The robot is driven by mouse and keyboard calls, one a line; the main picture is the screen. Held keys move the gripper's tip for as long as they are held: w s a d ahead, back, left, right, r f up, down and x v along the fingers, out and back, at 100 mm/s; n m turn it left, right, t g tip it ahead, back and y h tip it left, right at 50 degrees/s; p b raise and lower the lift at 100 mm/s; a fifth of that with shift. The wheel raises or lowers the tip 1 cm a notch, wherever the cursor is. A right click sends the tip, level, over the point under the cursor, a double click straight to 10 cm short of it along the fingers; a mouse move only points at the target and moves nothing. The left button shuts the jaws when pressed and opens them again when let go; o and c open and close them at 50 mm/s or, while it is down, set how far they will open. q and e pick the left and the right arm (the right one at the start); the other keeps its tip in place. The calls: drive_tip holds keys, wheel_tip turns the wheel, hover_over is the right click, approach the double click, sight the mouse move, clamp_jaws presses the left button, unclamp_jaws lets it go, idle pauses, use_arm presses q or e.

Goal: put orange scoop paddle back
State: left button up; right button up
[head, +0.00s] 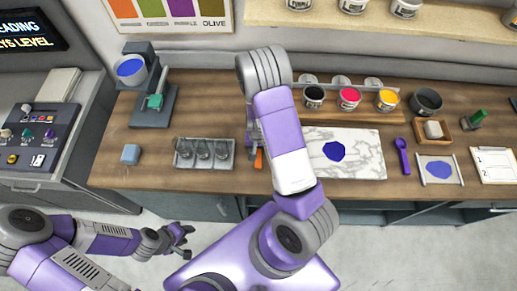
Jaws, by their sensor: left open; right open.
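The orange scoop paddle (259,159) shows as a small orange piece near the table's front edge, just left of my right forearm. The rest of it is hidden or too small to make out. My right gripper (255,145) points down right above it, open and partly covered by my own arm. I cannot tell whether its fingers are around the paddle or touching it. My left gripper (186,241) is open and empty, low in front of the table and far from the paddle.
A tray of glasses (178,163) stands left of the paddle. A marble slab (368,165) with blue ink lies right of my arm. A purple scoop (403,156) lies beyond it. Ink pots (349,98) line the back. Bare wood shows left of the glass tray.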

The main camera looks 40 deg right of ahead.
sight(259, 152)
use_arm(q)
wheel_tip(259, 152, up, 2)
drive_tip(key=shift+r+p, duration=0.15)
drive_tip(key=shift+p, duration=1)
use_arm(e)
wheel_tip(259, 152, up, 12)
